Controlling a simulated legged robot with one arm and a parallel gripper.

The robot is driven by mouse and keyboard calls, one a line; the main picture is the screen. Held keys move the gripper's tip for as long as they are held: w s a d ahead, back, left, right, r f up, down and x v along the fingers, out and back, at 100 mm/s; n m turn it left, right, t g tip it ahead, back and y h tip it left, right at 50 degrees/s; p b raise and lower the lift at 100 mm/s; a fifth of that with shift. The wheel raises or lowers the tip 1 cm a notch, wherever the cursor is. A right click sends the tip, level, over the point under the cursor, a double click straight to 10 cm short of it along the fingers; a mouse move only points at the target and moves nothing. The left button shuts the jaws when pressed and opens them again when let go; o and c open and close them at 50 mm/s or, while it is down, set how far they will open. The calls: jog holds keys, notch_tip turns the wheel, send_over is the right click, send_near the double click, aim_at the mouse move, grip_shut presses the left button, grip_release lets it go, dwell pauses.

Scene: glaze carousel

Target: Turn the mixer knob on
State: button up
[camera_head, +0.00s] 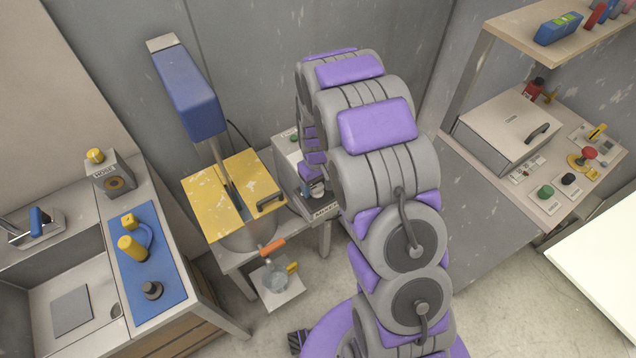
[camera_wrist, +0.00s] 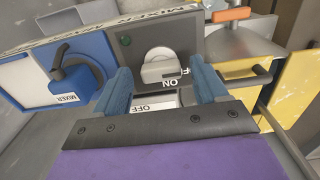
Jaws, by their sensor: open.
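The mixer knob (camera_wrist: 158,70) is a pale grey round knob with a raised bar grip, on a grey box face in the wrist view. An ON label (camera_wrist: 192,82) is at its lower right and an OFF label (camera_wrist: 150,107) below it. The bar lies roughly level in the picture, its right end near ON. My gripper (camera_wrist: 160,68) is open, one blue finger on each side of the knob; I cannot tell whether they touch it. In the head view the mixer box (camera_head: 287,152) is partly hidden by my arm, and the knob is not clear.
A yellow-lidded vat (camera_head: 245,235) with a dark handle (camera_head: 270,200) stands close beside the box. A blue motor head (camera_head: 188,95) rises above the vat.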

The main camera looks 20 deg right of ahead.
jog(key=shift+a, duration=0.3)
jog(key=shift+c, duration=0.2)
jog(key=shift+a, duration=0.15)
jog(key=c, duration=0.3)
jog(key=shift+d, duration=0.4)
jog(key=shift+c, duration=1.4)
jog(key=c, duration=0.4)
jog(key=shift+c, duration=0.2)
